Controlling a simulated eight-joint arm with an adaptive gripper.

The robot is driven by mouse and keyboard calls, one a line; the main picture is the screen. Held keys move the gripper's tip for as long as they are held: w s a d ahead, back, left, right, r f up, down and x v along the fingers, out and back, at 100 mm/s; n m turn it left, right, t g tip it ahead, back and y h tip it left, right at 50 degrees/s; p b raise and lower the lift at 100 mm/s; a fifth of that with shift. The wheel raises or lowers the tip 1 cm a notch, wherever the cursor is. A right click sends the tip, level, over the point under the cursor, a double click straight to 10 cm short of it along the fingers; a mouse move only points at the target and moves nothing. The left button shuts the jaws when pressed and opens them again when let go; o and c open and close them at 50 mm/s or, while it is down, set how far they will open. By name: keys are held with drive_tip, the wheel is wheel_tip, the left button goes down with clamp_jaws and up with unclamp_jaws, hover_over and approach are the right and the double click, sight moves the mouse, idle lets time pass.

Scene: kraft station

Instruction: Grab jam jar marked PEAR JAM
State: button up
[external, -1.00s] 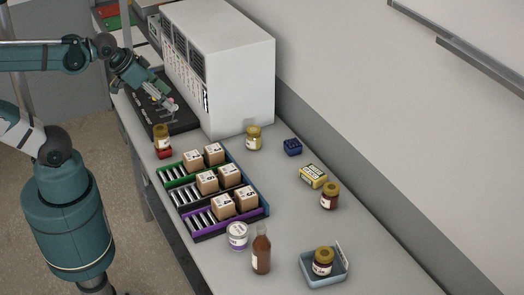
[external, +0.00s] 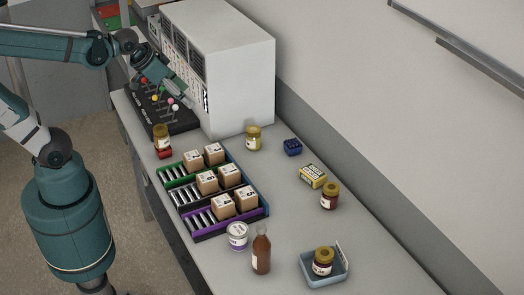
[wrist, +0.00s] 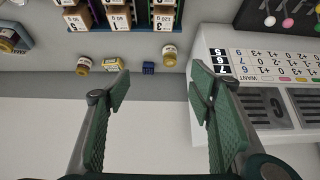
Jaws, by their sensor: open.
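Several jam jars stand on the bench, their label text too small to read. One pale yellow jar (external: 253,138) stands by the white cabinet's corner; it also shows in the wrist view (wrist: 169,56). Another yellowish jar (external: 161,133) sits on a red block at the bench's near edge. A dark red jar (external: 330,197) stands by the yellow box. Another dark jar (external: 323,263) is in a blue-grey tray. My gripper (wrist: 160,88) is open and empty, its fingers wide apart. In the external view my gripper (external: 188,100) is in front of the white cabinet, apart from all the jars.
The white cabinet (external: 245,75) and the black knob panel (external: 182,121) are close to my gripper. Racks with cartons (external: 207,183) fill the middle. A brown bottle (external: 261,250), a white tin (external: 237,236), a yellow box (external: 312,176) and a blue block (external: 293,146) stand around.

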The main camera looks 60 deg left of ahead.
drive_tip(key=w+a+f+b, duration=0.15)
drive_tip(key=w+f, duration=0.45)
drive_tip(key=w, duration=0.7)
drive_tip(key=b, duration=0.1)
approach(253, 129)
drive_tip(key=w, duration=0.1)
drive_tip(key=shift+w+d+f+g, duration=0.1)
drive_tip(key=shift+w+f+g, duration=0.4)
drive_tip(key=shift+f, duration=0.4)
drive_tip(key=shift+w, duration=0.1)
drive_tip(key=shift+x, duration=1.25)
drive_tip(key=shift+f, duration=0.1)
drive_tip(key=shift+x, duration=2.5)
